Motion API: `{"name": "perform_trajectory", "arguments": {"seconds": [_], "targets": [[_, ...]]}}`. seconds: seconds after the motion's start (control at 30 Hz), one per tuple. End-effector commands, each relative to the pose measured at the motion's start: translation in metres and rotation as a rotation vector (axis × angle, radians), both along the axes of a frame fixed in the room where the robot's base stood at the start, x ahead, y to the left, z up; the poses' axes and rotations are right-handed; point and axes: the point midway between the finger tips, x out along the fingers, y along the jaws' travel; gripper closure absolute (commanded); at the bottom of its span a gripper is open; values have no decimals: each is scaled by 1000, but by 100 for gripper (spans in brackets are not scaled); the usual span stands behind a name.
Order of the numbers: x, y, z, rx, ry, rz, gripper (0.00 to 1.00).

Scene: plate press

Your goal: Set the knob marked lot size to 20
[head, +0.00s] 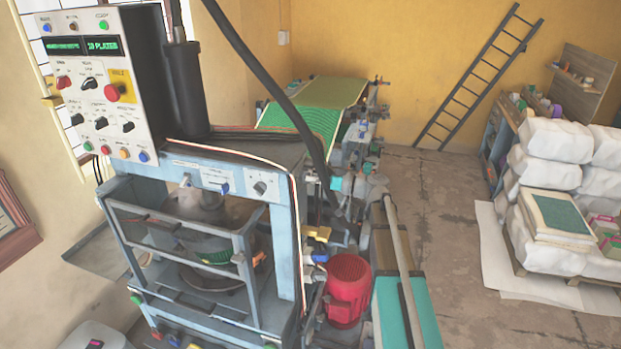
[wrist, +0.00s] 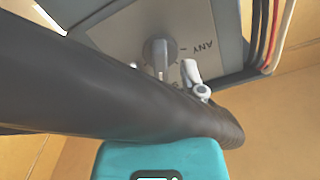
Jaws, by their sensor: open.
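A grey rotary knob (head: 260,187) sits on a small pale plate at the right of the press's front beam. A grey knob (wrist: 158,55) with a pale pointer shows in the wrist view beside the marking "ANY"; its pointer is toward the picture's bottom. The lot size label and the 20 mark are not legible. Several dark knobs (head: 101,122) sit on the upper control panel, labels too small to read. My gripper (head: 322,180) is open and empty, right of the beam knob and apart from it. A thick black hose hides much of its fingers in the wrist view.
The black hose (head: 262,75) hangs close to my gripper and crosses the wrist view (wrist: 100,95). The control panel (head: 125,60) has a display ending in "PLATES". A red motor (head: 348,285) stands below. White wrapped stacks (head: 550,160) stand right; the floor between is open.

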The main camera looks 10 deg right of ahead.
Motion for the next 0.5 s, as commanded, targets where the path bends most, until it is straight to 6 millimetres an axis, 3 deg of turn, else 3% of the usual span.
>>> {"name": "perform_trajectory", "arguments": {"seconds": [0.5], "targets": [[6, 10, 0, 0, 0, -1, 47]]}}
